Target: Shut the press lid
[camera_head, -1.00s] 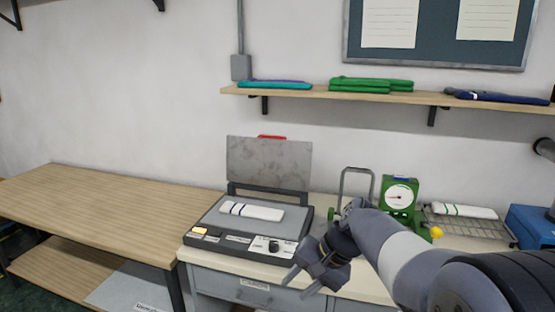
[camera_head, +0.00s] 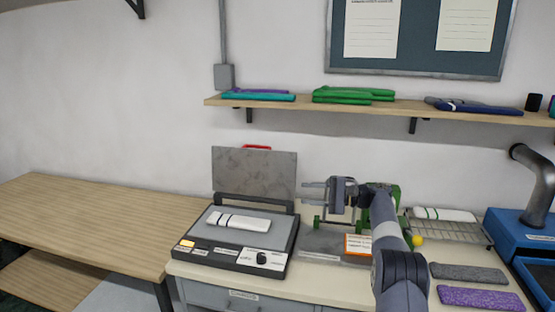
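The press (camera_head: 223,259) stands on the bench with its grey lid (camera_head: 254,172) raised upright at the back. A red handle (camera_head: 257,147) shows at the lid's top edge. A white folded piece with dark stripes (camera_head: 238,222) lies on the press bed. My gripper (camera_head: 305,195) is just right of the raised lid, its fingers pointing left toward it. The fingers are spread apart with nothing between them. Whether a fingertip touches the lid's edge, I cannot tell.
A green device (camera_head: 392,196) stands partly behind my arm. A wire rack (camera_head: 452,229) holds a white folded piece. Grey and purple pieces (camera_head: 480,298) lie at the front right. A shelf (camera_head: 300,105) with folded knits hangs above. The wooden table (camera_head: 90,225) at left is clear.

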